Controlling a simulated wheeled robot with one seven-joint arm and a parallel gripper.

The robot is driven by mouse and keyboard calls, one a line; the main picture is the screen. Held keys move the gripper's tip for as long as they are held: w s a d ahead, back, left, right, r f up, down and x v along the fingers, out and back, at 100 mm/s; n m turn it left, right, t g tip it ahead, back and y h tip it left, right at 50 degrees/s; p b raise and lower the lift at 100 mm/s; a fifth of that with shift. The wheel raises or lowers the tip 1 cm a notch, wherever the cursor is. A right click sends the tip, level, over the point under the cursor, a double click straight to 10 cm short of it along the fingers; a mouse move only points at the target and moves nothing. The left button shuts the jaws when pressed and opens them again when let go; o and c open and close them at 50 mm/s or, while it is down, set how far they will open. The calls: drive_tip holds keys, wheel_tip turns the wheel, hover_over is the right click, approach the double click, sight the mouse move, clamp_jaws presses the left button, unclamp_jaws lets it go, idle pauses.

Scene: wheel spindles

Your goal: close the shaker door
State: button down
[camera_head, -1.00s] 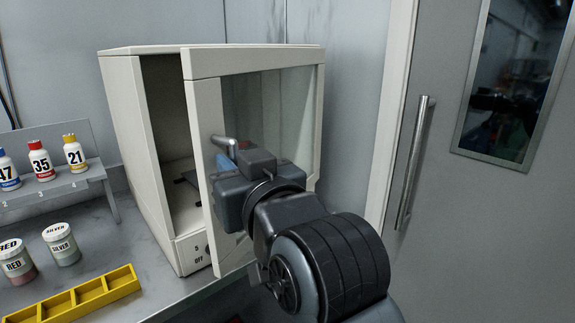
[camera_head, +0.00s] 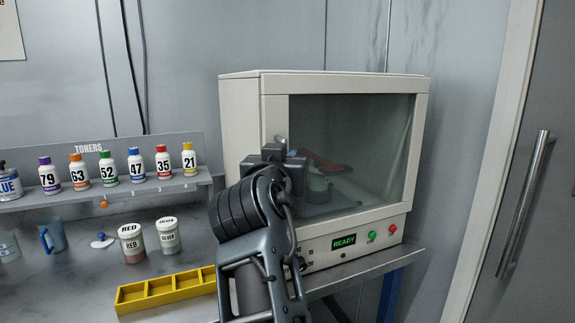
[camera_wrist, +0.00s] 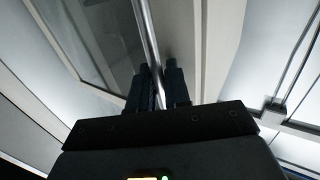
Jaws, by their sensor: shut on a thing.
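The shaker (camera_head: 238,120) is a cream box on the counter, in the middle of the head view. Its door (camera_head: 420,110), a cream frame around a dark window, lies against the front with no gap that I can see. My gripper (camera_head: 281,158) is at the door's left side, shut on the metal door handle (camera_wrist: 147,35). The wrist view shows the handle bar running between the two fingers (camera_wrist: 158,72). My arm hides part of the door's left edge and most of the handle in the head view. A can with a red part above it shows dimly through the window.
A lit READY display (camera_head: 344,241) and green and red buttons sit below the door. A yellow divided tray (camera_head: 165,291), red (camera_head: 132,243) and silver (camera_head: 168,236) jars and a toner shelf (camera_head: 110,191) stand left. A grey room door (camera_head: 545,230) is at right.

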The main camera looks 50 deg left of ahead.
drive_tip(key=shift+a+r, duration=0.2)
drive_tip(key=shift+r, duration=0.1)
drive_tip(key=c, duration=1.3)
unclamp_jaws()
drive_tip(key=v, duration=0.2)
drive_tip(key=b+v, duration=0.1)
drive_tip(key=v, duration=0.5)
drive_tip(key=shift+f, duration=0.3)
drive_tip(key=shift+w+d+f, duration=0.1)
drive_tip(key=shift+d, duration=0.05)
